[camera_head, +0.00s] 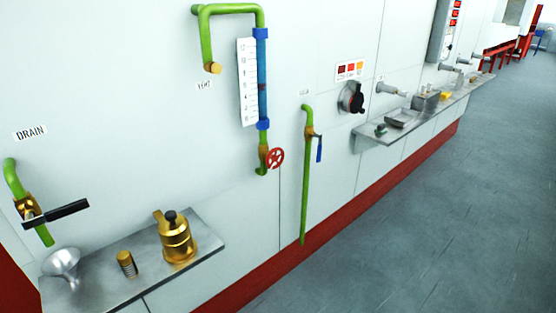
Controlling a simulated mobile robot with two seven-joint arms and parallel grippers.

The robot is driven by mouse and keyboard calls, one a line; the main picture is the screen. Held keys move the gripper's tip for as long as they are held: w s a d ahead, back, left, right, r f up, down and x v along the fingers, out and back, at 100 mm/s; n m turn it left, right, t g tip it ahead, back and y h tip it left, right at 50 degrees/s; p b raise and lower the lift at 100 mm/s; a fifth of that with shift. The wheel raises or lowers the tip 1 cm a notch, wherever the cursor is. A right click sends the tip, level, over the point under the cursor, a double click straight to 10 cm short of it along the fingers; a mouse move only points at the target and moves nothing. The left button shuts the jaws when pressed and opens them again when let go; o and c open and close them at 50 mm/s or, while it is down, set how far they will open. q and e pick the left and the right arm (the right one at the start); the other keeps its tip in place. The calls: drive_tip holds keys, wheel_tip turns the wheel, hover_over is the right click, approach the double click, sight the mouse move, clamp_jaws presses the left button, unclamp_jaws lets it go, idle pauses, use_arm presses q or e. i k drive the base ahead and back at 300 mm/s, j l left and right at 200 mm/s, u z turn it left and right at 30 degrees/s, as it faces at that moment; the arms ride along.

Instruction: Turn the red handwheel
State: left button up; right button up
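The red handwheel (275,158) is small and round with spokes. It sits on a brass valve at the lower end of the green and blue pipe, below the sight tube (262,80) and its white scale (247,82). It is on the white wall, near the middle of the head view, and nothing covers it. Neither of my grippers shows in this view.
A metal shelf (205,238) at lower left holds a brass can (175,238), a brass cylinder (126,264) and a funnel (62,263). A black-handled drain valve (56,213) is above it. Right of the handwheel is a green pipe (306,190) with a blue lever (319,149). The floor at right is clear.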

sight(273, 158)
drive_tip(key=i+l, duration=0.35)
drive_tip(key=i+l+u, duration=0.15)
drive_tip(key=i+l, duration=0.2)
drive_tip(key=l, duration=0.15)
drive_tip(key=i+l, duration=0.3)
drive_tip(key=l, duration=0.15)
drive_tip(key=i+l+u, duration=0.1)
drive_tip(key=i+l, duration=0.25)
drive_tip(key=l, duration=0.1)
